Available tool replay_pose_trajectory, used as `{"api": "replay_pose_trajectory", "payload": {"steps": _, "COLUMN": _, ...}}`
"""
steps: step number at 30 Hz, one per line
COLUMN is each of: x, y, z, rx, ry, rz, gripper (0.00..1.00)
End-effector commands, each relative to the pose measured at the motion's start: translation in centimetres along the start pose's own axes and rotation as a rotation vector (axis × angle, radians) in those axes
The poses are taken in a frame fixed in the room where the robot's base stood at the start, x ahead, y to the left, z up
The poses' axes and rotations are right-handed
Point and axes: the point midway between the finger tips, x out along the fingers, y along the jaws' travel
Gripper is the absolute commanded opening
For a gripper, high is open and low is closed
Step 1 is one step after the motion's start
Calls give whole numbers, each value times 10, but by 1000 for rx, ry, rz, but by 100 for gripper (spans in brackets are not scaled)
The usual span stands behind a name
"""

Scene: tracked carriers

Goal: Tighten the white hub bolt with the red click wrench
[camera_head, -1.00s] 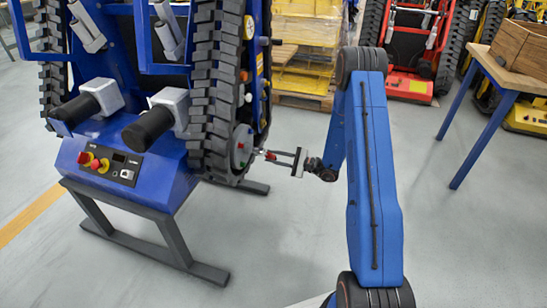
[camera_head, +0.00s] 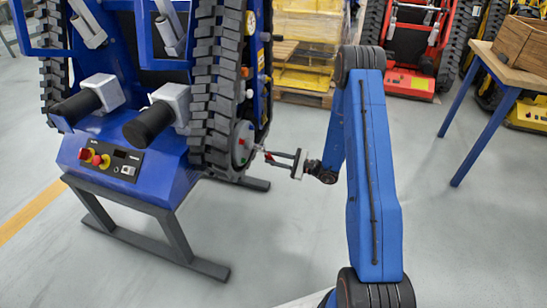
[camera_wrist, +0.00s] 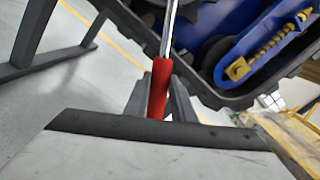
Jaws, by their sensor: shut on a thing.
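My gripper (camera_head: 280,157) is at the right of the blue tracked carrier, level with the grey hub (camera_head: 243,143) low on its near track. It is shut on the red handle of the click wrench (camera_wrist: 158,92), which stands between the fingers in the wrist view. The wrench's bright metal shaft (camera_wrist: 169,28) runs up out of the wrist picture, so its head is not seen there. In the head view the wrench (camera_head: 268,155) points left at the hub. Small coloured bolts show on the hub; the white one and any contact with it are too small to tell.
The blue carrier (camera_head: 180,150) stands on a dark grey frame (camera_head: 172,232) with its black track (camera_head: 210,100) beside my gripper. A wooden-topped table (camera_head: 512,68) is at the right. Yellow crates (camera_head: 305,65) and a red carrier (camera_head: 405,82) stand behind.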

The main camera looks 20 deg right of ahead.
Motion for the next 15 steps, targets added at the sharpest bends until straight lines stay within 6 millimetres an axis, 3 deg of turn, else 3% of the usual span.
{"api": "replay_pose_trajectory", "payload": {"steps": 15, "x": 0, "y": 6, "z": 0, "rx": 44, "ry": -1, "rz": -1, "gripper": 0}}
